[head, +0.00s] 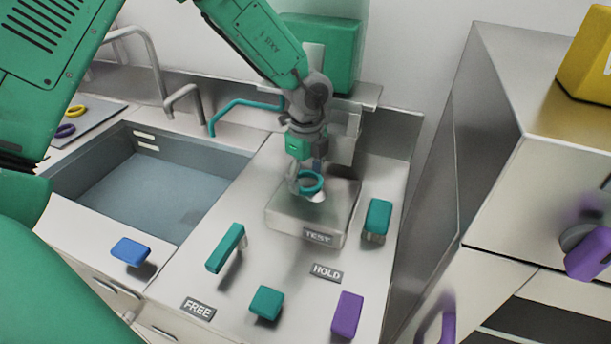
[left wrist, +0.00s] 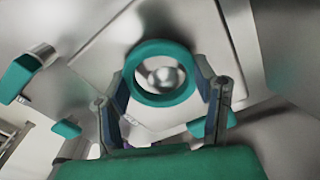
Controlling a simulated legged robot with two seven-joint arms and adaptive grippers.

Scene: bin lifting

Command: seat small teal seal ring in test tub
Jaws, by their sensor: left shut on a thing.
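The small teal seal ring (head: 310,183) is held by my left gripper (head: 308,186) above the test tub (head: 337,238), a pale block labelled TEST. In the left wrist view the ring (left wrist: 162,46) sits between the two fingers of the left gripper (left wrist: 162,85), which are shut on it. Through the ring's opening a round metal knob or seat (left wrist: 166,77) shows. I cannot tell whether the ring touches the tub. My right gripper does not show.
A teal handle (head: 378,216) stands right of the tub, another (head: 226,248) to the left. HOLD (head: 327,273) and FREE (head: 198,308) labels lie in front. A sink (head: 160,190) is at left. Yellow (head: 76,111) and purple (head: 65,130) rings lie on a far-left tray.

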